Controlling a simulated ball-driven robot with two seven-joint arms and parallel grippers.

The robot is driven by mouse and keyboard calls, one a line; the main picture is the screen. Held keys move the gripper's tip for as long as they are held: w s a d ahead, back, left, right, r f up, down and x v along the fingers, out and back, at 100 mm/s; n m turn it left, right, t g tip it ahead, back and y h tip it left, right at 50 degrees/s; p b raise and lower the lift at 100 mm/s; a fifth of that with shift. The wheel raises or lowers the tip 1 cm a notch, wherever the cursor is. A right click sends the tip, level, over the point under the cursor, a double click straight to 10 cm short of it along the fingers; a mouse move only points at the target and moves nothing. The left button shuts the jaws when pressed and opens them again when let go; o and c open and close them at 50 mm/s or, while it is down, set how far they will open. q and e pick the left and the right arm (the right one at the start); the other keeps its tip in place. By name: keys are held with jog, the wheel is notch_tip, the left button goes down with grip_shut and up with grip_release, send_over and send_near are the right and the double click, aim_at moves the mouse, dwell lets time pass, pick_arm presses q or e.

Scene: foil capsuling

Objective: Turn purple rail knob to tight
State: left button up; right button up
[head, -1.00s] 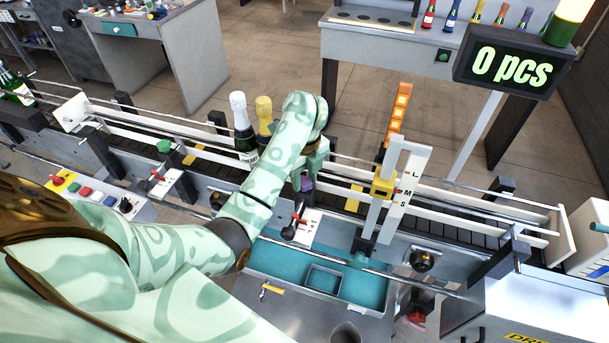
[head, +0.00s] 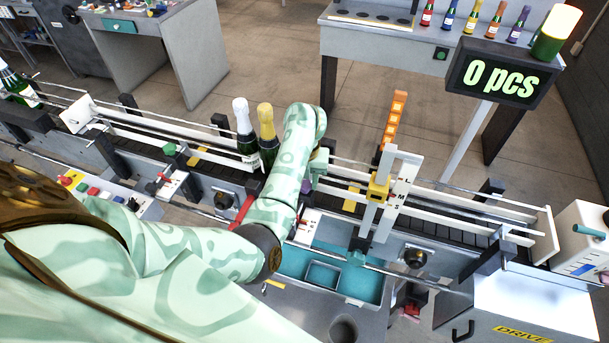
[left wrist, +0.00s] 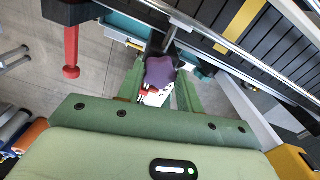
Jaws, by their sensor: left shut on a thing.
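The purple rail knob (left wrist: 160,72) sits between the two green fingers of my left gripper (left wrist: 158,88) in the left wrist view. The fingers are shut on it from both sides. In the head view a small part of the purple knob (head: 306,186) shows beside my left gripper (head: 312,180), at the conveyor's near rail. My forearm hides much of this spot. The knob's turn position cannot be read. My right gripper is not in view.
Bottles with white foil (head: 243,128) and gold foil (head: 267,135) stand on the conveyor left of my arm. A red handle (head: 243,210) is close to my forearm. A yellow slider on a white L-M-S scale (head: 399,197) stands to the right. The counter display (head: 504,77) reads 0 pcs.

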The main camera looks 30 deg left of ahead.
pick_arm(q)
jog(key=m+p, duration=0.2)
jog(key=m, duration=0.3)
jog(key=shift+m, duration=0.4)
jog(key=shift+p, duration=0.3)
jog(key=o, duration=1)
notch_tip(320, 180, up, 16)
jog(key=p, duration=0.5)
jog(key=shift+r, duration=0.2)
jog(key=shift+w, duration=0.1)
